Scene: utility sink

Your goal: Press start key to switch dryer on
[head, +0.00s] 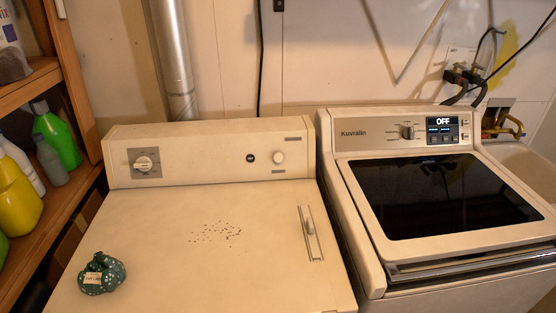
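Two white machines stand side by side in the head view. The left one (270,260) has an upright control panel with a large dial (145,164) on a grey plate at the left. A small dark round button (251,158) and a white round knob (279,157) sit on the right half of that panel, with small labels too fine to read. The right machine (366,148), marked Kuvralin, has a dark glass lid, a knob and a display (443,130) reading OFF. Neither machine is clearly labelled as the dryer. Neither of my grippers is in view.
A green dotted cloth bundle (101,273) and scattered dark specks (220,231) lie on the left machine's top. A wooden shelf (62,200) with several bottles stands at the left. A metal duct (175,60) rises behind. A sink (530,165) is at the far right.

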